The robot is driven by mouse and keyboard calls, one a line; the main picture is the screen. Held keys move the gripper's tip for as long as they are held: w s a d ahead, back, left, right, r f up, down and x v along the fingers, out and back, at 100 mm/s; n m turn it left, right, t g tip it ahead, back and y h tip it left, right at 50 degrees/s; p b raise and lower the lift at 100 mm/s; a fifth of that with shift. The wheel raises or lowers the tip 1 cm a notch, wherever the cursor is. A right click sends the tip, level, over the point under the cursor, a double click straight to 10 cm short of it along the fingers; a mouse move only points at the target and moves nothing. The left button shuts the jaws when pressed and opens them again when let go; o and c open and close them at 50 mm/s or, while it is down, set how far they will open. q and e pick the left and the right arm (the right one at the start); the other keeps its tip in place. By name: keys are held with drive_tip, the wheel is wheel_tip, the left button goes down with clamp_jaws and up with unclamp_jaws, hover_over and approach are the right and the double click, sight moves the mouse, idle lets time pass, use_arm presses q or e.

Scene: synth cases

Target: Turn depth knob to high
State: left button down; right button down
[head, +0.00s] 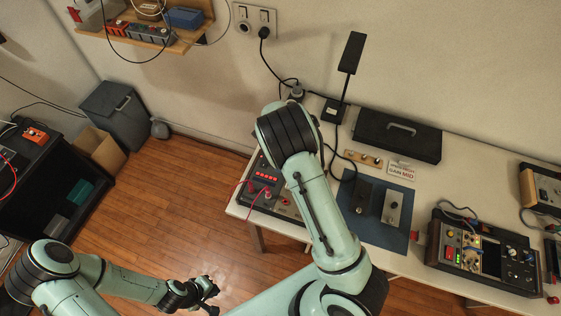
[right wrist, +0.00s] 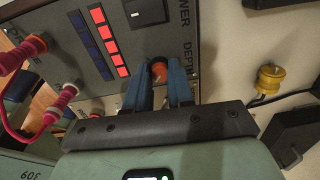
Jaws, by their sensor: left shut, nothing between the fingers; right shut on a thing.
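The dark panel unit (head: 262,188) with red lights stands at the left end of the bench, partly behind my right arm. The orange-red depth knob (right wrist: 159,72) sits by that label. My right gripper (right wrist: 163,82) is shut on it, one blue finger on each side. The knob's pointer and scale cannot be made out. The right fingers are hidden in the head view. My left gripper (head: 208,289) is shut and empty, low over the floor.
Red cables with pink plugs (right wrist: 68,95) stick out of the panel beside my right gripper. A card reading "GAIN MID" (head: 402,171), a black case (head: 397,138), two grey pedals on a blue mat (head: 365,222) and an instrument (head: 480,255) occupy the bench.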

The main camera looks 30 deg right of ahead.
drive_tip(key=shift+m, duration=0.6)
drive_tip(key=c, duration=1)
unclamp_jaws()
drive_tip(key=shift+r, duration=0.1)
wheel_tip(320, 180, up, 13)
drive_tip(key=shift+s+a+r, duration=0.15)
